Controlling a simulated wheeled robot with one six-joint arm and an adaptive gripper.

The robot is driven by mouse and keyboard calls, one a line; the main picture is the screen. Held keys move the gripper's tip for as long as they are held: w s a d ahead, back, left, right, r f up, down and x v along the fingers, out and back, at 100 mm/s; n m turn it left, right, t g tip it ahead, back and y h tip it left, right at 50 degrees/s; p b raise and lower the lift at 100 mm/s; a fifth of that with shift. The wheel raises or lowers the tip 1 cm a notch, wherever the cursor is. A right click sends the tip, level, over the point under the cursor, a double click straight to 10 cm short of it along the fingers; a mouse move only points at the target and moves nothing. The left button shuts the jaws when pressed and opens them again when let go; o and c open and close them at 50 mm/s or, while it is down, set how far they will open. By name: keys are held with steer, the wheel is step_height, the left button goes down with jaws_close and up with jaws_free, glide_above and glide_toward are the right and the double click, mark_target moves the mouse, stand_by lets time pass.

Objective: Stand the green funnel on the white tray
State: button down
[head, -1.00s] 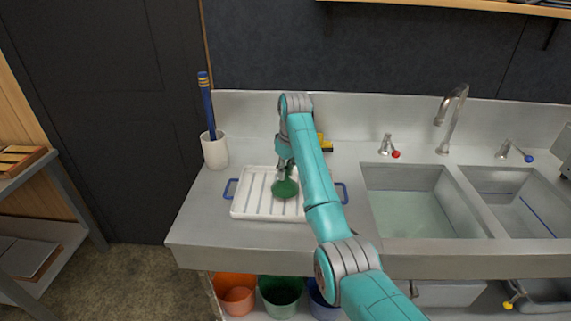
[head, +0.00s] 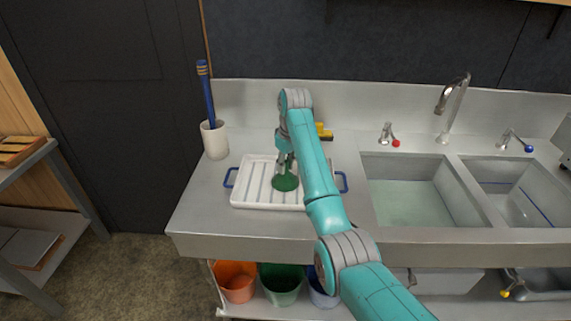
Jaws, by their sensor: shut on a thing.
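The green funnel (head: 286,183) is in my gripper, over the middle of the white tray. My gripper (head: 286,165) is shut on it from above. The funnel's wide mouth faces down, and its upper part is hidden by the fingers. I cannot tell whether its rim touches the tray. The white tray (head: 240,196) is ribbed, has blue handles at both ends and lies on the steel counter. My arm covers part of its right side.
A white cup (head: 214,140) with a blue-handled tool stands behind left of the tray. A yellow and black object (head: 324,132) lies behind my arm. Two sink basins (head: 405,190) are to the right, with a tap (head: 453,105) behind. Bare counter lies left of the tray.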

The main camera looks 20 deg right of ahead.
steer(key=shift+f, duration=0.1)
steer(key=shift+c, duration=2.1)
jaws_free()
